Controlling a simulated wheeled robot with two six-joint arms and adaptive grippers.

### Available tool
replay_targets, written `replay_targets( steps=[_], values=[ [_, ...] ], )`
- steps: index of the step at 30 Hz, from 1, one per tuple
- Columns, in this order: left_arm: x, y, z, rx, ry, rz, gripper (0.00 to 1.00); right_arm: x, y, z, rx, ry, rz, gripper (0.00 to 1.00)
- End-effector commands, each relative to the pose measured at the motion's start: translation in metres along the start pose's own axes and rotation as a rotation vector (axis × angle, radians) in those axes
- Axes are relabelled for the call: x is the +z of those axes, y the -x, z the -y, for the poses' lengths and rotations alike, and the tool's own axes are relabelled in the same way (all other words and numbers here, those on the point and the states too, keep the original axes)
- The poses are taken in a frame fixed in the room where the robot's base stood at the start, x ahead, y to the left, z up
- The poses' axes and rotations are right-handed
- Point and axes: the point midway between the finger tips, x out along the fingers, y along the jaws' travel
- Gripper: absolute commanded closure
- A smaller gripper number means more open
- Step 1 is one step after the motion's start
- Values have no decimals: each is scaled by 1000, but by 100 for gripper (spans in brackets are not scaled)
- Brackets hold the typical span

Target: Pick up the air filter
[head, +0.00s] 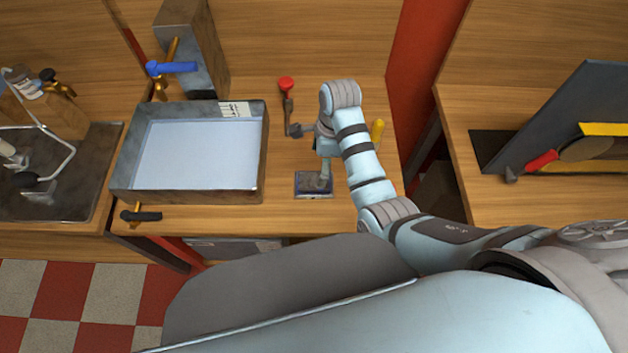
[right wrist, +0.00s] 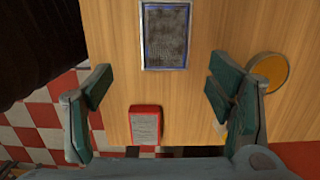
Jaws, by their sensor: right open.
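The air filter (head: 314,185) appears to be the small flat dark panel with a blue frame, lying on the wooden bench right of the metal basin. In the right wrist view the filter (right wrist: 165,36) shows its grey mesh face at the top, beyond my fingers. My right gripper (head: 325,180) is low over the bench at the filter and partly covers it in the head view. My left gripper is not in view.
A metal basin (head: 190,152) fills the bench to the left. A red-knobbed lever (head: 287,95) and a yellow handle (head: 377,130) stand near my right arm. In the wrist view, a red labelled block (right wrist: 145,124) and a round yellow thing (right wrist: 270,70) are close by.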

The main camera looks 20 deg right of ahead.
Motion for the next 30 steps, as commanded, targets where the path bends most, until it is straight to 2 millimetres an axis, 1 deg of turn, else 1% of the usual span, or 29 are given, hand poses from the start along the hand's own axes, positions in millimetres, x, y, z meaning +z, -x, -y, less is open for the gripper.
replay_targets(
  steps=[1, 3, 8, 11, 12, 15, 18, 22, 23, 30],
  values=[
    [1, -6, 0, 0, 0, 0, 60, -1, -18, -1, 4, 1, -1, 25],
    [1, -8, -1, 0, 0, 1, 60, -1, -34, -1, 3, 1, -1, 25],
    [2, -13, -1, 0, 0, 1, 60, 0, -56, 1, 0, 2, 0, 25],
    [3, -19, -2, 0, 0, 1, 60, 4, -74, 6, 0, 2, 0, 25],
    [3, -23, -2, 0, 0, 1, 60, 6, -83, 7, 1, 3, 0, 25],
    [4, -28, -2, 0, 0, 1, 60, 6, -100, 8, 0, 3, 0, 25],
    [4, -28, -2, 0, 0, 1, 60, 6, -104, 8, -2, 3, 0, 25],
    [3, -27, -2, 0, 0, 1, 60, 7, -103, 8, -3, 3, 1, 25],
    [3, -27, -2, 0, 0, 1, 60, 7, -102, 8, -3, 3, 1, 27],
    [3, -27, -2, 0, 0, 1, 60, 7, -102, 8, -3, 3, 1, 65]
  ],
)
